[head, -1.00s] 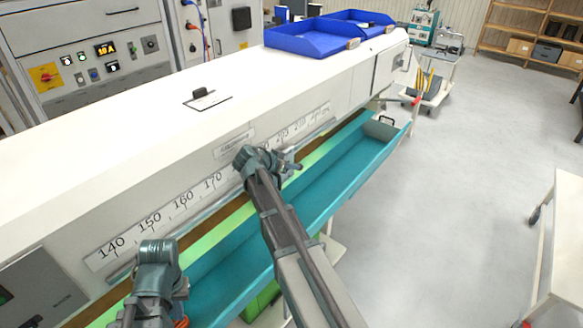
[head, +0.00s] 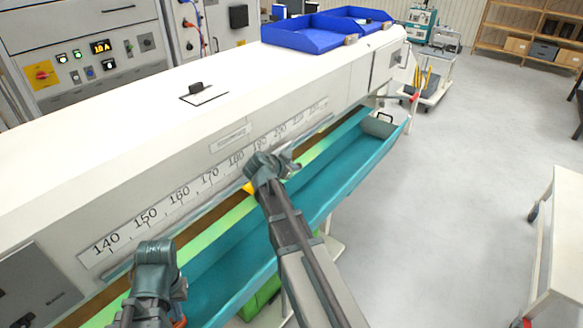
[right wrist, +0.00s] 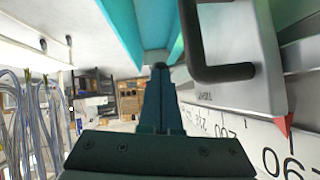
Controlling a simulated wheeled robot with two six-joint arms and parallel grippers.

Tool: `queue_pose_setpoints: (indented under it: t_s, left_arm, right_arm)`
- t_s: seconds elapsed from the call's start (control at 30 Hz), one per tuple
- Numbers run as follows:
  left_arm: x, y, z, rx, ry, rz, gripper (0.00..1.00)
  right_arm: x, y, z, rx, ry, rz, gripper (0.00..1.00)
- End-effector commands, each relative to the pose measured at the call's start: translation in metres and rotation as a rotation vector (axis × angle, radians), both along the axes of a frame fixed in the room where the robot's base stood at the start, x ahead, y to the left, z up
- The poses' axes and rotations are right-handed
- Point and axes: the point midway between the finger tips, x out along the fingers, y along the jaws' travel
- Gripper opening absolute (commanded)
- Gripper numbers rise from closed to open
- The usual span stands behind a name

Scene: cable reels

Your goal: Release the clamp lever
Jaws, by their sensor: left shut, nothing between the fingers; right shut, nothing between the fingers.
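In the right wrist view, a black bent handle (right wrist: 222,72) stands on a grey metal block (right wrist: 262,75) beside the scale. I cannot tell for certain if this handle is the clamp lever. My right gripper (right wrist: 160,68) is shut and empty, its fingertips just left of the handle with a small gap showing. In the head view, my right gripper (head: 289,165) is at the machine's front over the scale, hiding the block. A small yellow piece (head: 248,187) shows beside its wrist. My left gripper (head: 178,288) is low at the left, shut, its fingertips mostly hidden.
A white machine bench (head: 120,130) carries a printed scale (head: 160,208) along its front. A teal trough (head: 340,180) runs below it. Blue trays (head: 305,38) stand at its far end. A white table (head: 550,230) stands at right; the grey floor between is clear.

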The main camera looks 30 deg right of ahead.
Motion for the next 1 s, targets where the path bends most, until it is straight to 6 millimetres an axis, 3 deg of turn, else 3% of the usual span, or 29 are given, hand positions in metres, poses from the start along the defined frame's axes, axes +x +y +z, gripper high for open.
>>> queue_pose_setpoints:
  t_s: [0.27,0.3,1.0]
  left_arm:
    - [0.000,0.000,-0.033,0.000,0.000,0.000,0.00]
    - [0.000,0.000,-0.026,0.000,0.000,0.000,0.00]
    - [0.000,0.000,-0.008,0.000,0.000,0.000,0.00]
  right_arm:
    - [-0.009,-0.003,-0.022,0.097,-0.234,-0.002,0.00]
    - [-0.006,-0.003,-0.016,0.094,-0.226,-0.002,0.00]
    - [-0.006,-0.002,0.002,0.091,-0.220,-0.001,0.00]
